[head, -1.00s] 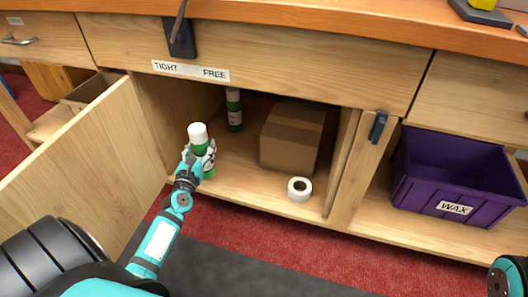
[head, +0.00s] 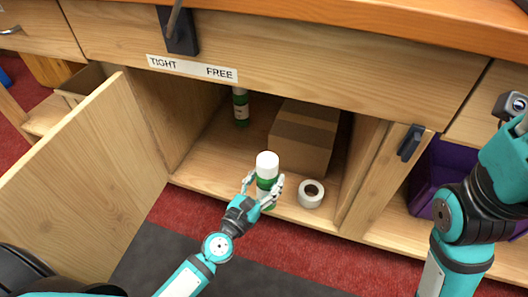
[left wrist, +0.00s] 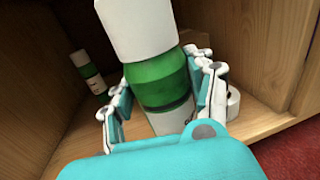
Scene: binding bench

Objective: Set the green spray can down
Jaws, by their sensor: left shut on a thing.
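The green spray can (head: 267,166) with a white cap is upright in my left gripper (head: 263,188), near the front edge of the open cupboard's floor. In the left wrist view the can (left wrist: 160,80) stands between the two fingers of my left gripper (left wrist: 165,100), which are shut on it. I cannot tell whether its base touches the cupboard floor (head: 205,160). My right arm shows at the right, but its gripper cannot be made out.
A white tape roll (head: 311,194) lies just right of the can. A cardboard box (head: 303,137) stands behind it. Another green can (head: 241,107) stands at the back left. The open door (head: 90,175) is at the left; a purple crate (head: 423,180) is at the right.

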